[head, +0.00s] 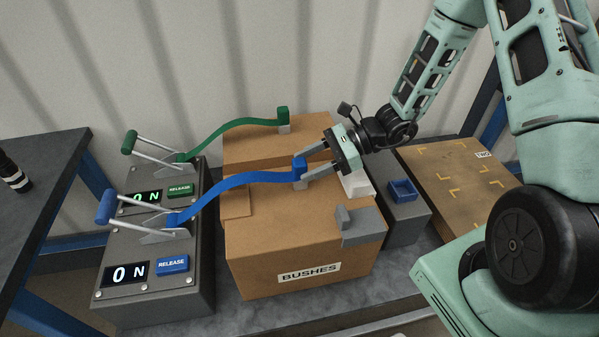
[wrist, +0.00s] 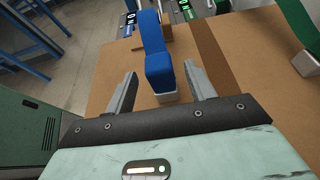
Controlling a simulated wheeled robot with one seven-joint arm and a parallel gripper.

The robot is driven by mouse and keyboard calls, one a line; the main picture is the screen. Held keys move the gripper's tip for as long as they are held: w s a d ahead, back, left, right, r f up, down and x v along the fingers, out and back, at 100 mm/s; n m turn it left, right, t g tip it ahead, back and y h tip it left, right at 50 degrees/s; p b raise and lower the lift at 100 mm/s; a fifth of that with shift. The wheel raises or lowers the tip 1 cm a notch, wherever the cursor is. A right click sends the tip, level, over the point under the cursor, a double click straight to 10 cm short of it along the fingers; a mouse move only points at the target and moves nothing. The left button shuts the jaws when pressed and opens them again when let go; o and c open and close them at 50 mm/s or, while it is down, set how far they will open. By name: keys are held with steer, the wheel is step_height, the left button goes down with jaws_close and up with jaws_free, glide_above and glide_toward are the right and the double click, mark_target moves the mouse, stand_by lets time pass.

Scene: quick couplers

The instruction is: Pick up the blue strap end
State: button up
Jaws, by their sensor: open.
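The blue strap (head: 235,181) runs from the front lever box over the cardboard box to its blue end block (head: 299,168), which sits over a small grey piece. In the wrist view the blue strap end (wrist: 160,76) stands between the fingertips, with a gap on each side. My gripper (head: 309,159) is open, its fingers on either side of the strap end. It also shows in the wrist view (wrist: 158,82). Whether either finger touches the block cannot be told from the head view.
A green strap (head: 232,127) with its own end lies behind. The cardboard box (head: 305,253) labelled BUSHES stands under the straps. A grey bracket (head: 357,225) sits on its right side. A grey block with a blue socket (head: 403,190) and a marked brown board (head: 455,175) lie further right.

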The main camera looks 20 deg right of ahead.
steer(key=shift+x, duration=1.3)
steer(key=c, duration=1.1)
steer(key=shift+c, duration=0.2)
